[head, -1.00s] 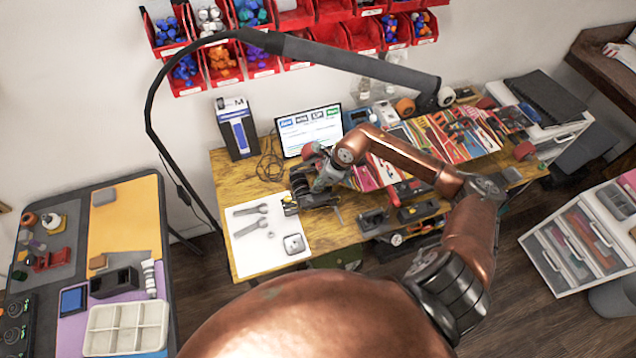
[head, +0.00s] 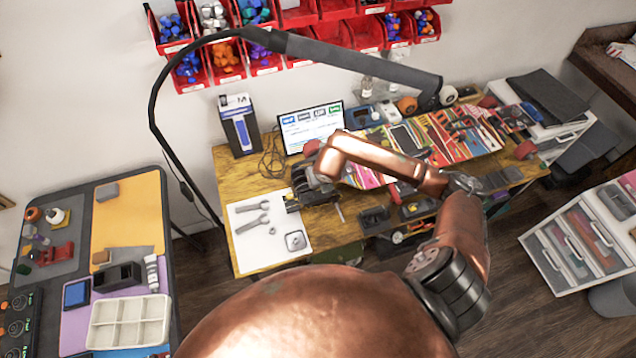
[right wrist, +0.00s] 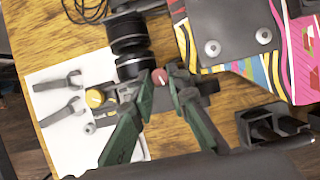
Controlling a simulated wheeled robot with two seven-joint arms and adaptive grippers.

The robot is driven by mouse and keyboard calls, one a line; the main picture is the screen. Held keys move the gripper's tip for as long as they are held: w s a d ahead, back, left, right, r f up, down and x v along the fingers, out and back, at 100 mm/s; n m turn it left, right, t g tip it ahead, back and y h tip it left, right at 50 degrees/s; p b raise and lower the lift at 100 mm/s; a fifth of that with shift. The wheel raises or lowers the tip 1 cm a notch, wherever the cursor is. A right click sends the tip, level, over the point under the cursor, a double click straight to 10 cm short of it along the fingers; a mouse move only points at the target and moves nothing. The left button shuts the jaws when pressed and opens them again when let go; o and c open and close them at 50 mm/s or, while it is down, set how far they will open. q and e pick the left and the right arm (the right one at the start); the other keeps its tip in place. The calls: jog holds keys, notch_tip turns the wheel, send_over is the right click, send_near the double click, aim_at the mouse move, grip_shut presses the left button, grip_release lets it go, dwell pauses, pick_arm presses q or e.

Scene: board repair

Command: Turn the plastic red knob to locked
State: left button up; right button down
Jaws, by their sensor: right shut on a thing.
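The red knob (right wrist: 159,77) is a small round knob with a pale line on its face, in the upper middle of the right wrist view. My right gripper (right wrist: 153,84) has its green fingers on either side of the knob, shut on it. Dark cylindrical parts (right wrist: 130,45) lie just beside it, towards the upper left. In the head view my copper right arm reaches over the bench and hides the knob and fingertips. The knob's lock markings are too small to read. My left gripper is in neither current view.
A yellow round knob (right wrist: 94,97) is left of the fingers. A white mat (head: 268,232) with wrenches lies on the wooden bench (head: 232,180). A lit screen (head: 310,128) stands behind. Dark holders (right wrist: 270,124) sit to the right. A lamp arm (head: 350,63) spans above.

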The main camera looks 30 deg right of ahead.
jog(key=shift+a+m+h, duration=0.1)
jog(key=shift+m+h, duration=0.3)
jog(key=shift+m, duration=0.9)
jog(key=shift+g, duration=0.3)
jog(key=c, duration=1.8)
grip_release()
jog(key=shift+c, duration=0.2)
jog(key=shift+r, duration=0.15)
jog(key=v, duration=0.7)
jog(key=shift+s+a+r, duration=0.15)
jog(key=shift+r, duration=0.1)
